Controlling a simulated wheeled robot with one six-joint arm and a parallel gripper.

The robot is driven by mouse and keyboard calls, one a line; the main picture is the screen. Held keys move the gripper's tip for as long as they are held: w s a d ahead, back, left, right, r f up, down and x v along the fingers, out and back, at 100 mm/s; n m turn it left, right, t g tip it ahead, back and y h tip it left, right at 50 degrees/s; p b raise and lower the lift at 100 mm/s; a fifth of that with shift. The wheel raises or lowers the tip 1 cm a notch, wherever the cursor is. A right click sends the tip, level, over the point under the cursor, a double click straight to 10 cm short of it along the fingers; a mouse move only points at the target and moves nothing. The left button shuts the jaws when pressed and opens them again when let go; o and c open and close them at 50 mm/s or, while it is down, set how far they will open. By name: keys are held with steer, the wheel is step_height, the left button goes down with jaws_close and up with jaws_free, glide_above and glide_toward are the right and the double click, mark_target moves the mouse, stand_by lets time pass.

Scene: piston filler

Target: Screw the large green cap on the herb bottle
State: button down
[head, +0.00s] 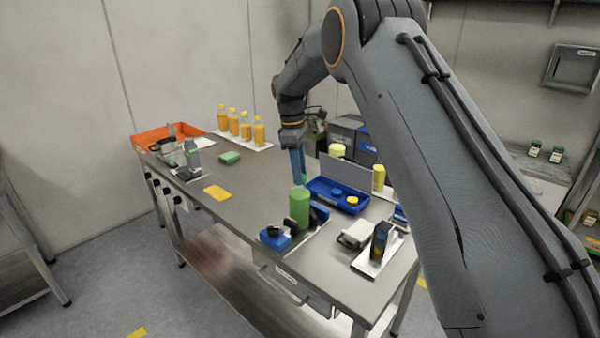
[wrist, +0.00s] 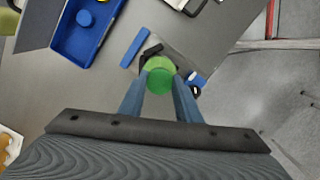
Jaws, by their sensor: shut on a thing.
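My gripper (head: 299,180) points straight down with its blue fingers shut on the large green cap. The cap's round top (wrist: 160,76) shows between the fingertips (wrist: 160,92) in the wrist view. In the head view only a sliver of it shows at the fingers. The green herb bottle (head: 299,209) stands upright in a holder with blue and black parts (head: 275,238), directly below my gripper. In the wrist view the cap hides the bottle. I cannot tell whether the cap touches the bottle's mouth.
An open blue case (head: 324,198) with blue and yellow caps lies just behind the bottle. Bottles with orange contents (head: 246,129) stand at the back left near an orange crate (head: 150,139). A dark bottle (head: 379,241) stands at the front right. The table's middle left is mostly clear.

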steer(key=c, duration=1.2)
jaws_free()
steer(key=n, duration=0.4)
steer(key=n+p, duration=0.1)
steer(key=n, duration=0.2)
steer(key=shift+n+t, duration=0.3)
steer(key=shift+t, duration=0.1)
steer(key=n, duration=0.3)
steer(key=shift+n, duration=0.3)
steer(key=n, duration=0.3)
steer(key=shift+n+t+y+p, duration=0.3)
steer(key=shift+n+t+p, duration=0.05)
steer(key=shift+n+t, duration=0.05)
